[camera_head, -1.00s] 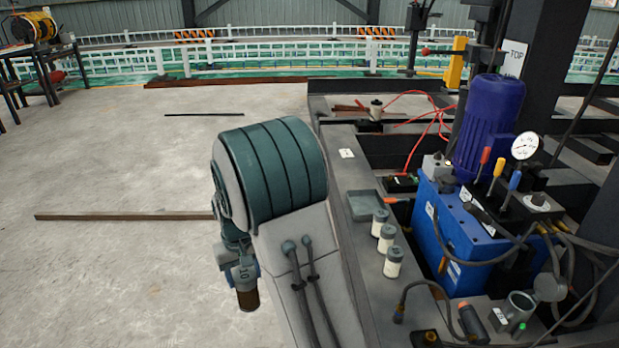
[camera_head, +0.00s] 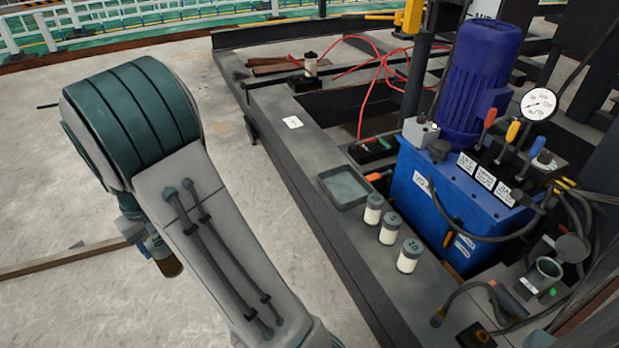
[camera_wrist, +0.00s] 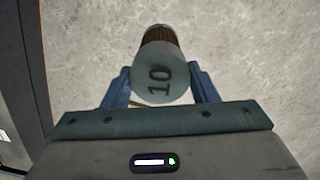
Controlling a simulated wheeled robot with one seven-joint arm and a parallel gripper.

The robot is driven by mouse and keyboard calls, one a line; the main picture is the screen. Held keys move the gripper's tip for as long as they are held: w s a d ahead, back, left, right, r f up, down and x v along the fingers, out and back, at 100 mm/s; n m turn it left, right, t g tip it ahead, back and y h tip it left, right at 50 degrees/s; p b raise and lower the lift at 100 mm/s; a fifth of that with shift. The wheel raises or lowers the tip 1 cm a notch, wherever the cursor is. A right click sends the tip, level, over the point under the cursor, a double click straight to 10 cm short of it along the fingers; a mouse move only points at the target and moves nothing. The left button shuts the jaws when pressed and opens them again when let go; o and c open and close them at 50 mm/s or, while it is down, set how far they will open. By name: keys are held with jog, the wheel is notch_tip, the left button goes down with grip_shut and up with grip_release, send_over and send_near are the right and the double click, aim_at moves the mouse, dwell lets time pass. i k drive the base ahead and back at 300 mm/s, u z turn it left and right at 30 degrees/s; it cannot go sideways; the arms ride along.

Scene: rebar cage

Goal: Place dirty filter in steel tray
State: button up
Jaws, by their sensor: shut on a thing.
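The dirty filter (camera_wrist: 160,84) is a brown cylinder with a grey cap marked 10. In the wrist view it sits between the two blue fingers of my gripper (camera_wrist: 160,76), which is shut on it. In the head view the filter's brown end (camera_head: 170,266) hangs below my gripper (camera_head: 150,242), over the concrete floor at the left; my arm partly hides the gripper. The steel tray (camera_head: 328,191) is a shallow, grey, square tray on the dark steel beam, right of my arm. It looks empty. My gripper is well left of the tray.
Three white filters with grey caps (camera_head: 390,229) stand in a row just in front of the tray. A blue hydraulic unit (camera_head: 425,192) with a motor, levers and gauge stands to the right. Hoses (camera_head: 465,300) lie at the front right.

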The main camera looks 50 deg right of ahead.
aim_at(346, 190)
jog(key=i, duration=2.3)
jog(key=z, duration=3.25)
jog(key=i, duration=1)
jog(key=z, duration=0.05)
